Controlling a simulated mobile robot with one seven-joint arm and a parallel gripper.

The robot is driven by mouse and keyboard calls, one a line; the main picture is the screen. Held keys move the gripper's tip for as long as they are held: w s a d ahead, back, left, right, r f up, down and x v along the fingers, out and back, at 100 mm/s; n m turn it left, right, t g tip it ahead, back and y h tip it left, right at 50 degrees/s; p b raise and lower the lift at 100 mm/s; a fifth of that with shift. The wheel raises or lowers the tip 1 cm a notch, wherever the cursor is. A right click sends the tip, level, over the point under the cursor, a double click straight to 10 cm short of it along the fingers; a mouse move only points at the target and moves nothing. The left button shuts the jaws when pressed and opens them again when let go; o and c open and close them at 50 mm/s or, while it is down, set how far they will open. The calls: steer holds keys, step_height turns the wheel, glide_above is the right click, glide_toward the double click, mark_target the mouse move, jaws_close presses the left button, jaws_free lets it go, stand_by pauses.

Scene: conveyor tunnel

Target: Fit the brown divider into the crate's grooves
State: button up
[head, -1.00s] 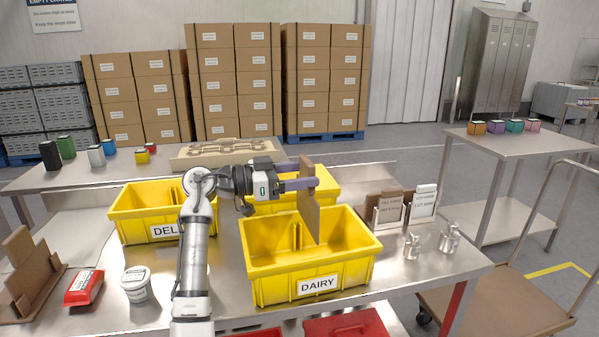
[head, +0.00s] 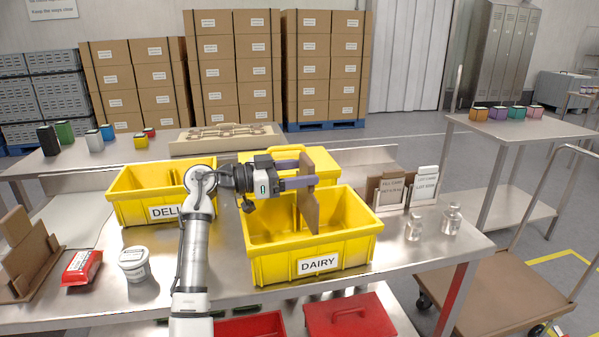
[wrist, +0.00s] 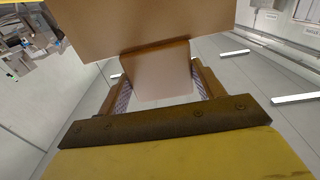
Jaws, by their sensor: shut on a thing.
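The brown divider (head: 311,205) is a thin upright board. My gripper (head: 312,171) is shut on its upper part, with the two fingers reaching in from the left. The divider's lower part hangs in the opening of the yellow DAIRY crate (head: 318,265). Upright ribs (head: 297,219) on the crate's back wall show just left of the divider; I cannot tell whether its edges sit in the grooves. In the wrist view the divider (wrist: 140,25) is a wide brown panel, with a narrower part between the fingers.
A yellow DELI crate (head: 130,209) stands left and another yellow crate (head: 325,160) behind. A white tub (head: 134,264) and red packet (head: 82,267) lie front left.

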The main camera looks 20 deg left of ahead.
steer(key=shift+f, duration=0.35)
steer(key=shift+f+b, duration=0.45)
steer(key=shift+b, duration=0.05)
steer(key=shift+a+f, duration=0.1)
steer(key=shift+f, duration=0.2)
